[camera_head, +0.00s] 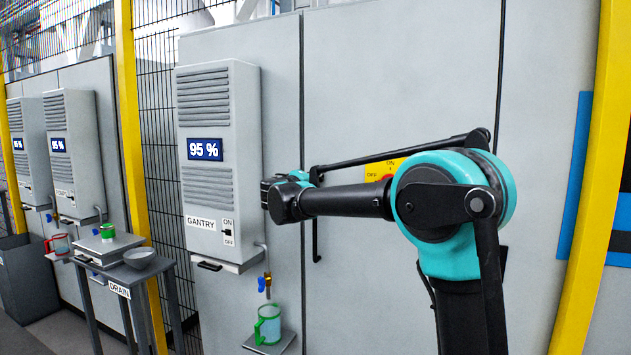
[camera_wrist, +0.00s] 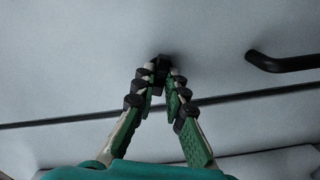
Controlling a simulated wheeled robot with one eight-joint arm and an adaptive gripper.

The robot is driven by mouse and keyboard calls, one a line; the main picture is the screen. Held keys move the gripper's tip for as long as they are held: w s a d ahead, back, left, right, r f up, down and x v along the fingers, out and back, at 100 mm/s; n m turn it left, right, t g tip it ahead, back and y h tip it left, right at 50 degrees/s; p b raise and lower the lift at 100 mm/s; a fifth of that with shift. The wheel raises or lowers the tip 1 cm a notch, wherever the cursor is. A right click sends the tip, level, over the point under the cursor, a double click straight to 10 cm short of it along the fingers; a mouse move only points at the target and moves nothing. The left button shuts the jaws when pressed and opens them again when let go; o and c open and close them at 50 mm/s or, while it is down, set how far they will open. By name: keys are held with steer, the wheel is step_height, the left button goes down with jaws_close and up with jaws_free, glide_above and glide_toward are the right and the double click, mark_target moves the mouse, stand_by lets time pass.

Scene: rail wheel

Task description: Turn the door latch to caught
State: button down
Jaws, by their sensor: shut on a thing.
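The door latch (camera_wrist: 161,62) is a small dark piece on the pale grey door panel in the wrist view. My gripper (camera_wrist: 160,80) is shut on it, with one green-padded finger on each side. The fingers cover much of the latch, so I cannot tell which way it is turned. A dark seam between the panels runs behind the fingers. In the head view my gripper reaches the panel seam just right of the gantry unit. My wrist hides the fingertips and the latch there.
A black door handle (camera_wrist: 285,63) stands out near the latch on the right; it also shows in the head view (camera_head: 316,241). The gantry unit (camera_head: 215,215) projects left of my gripper. A green mug (camera_head: 268,328) stands below its tap. A yellow switch plate (camera_head: 375,171) is partly behind my arm.

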stand_by(0.3)
steer(key=n, duration=0.4)
steer(key=c, duration=2)
jaws_free()
steer(key=o, duration=0.6)
steer(key=shift+c, duration=0.2)
steer(key=v, duration=0.7)
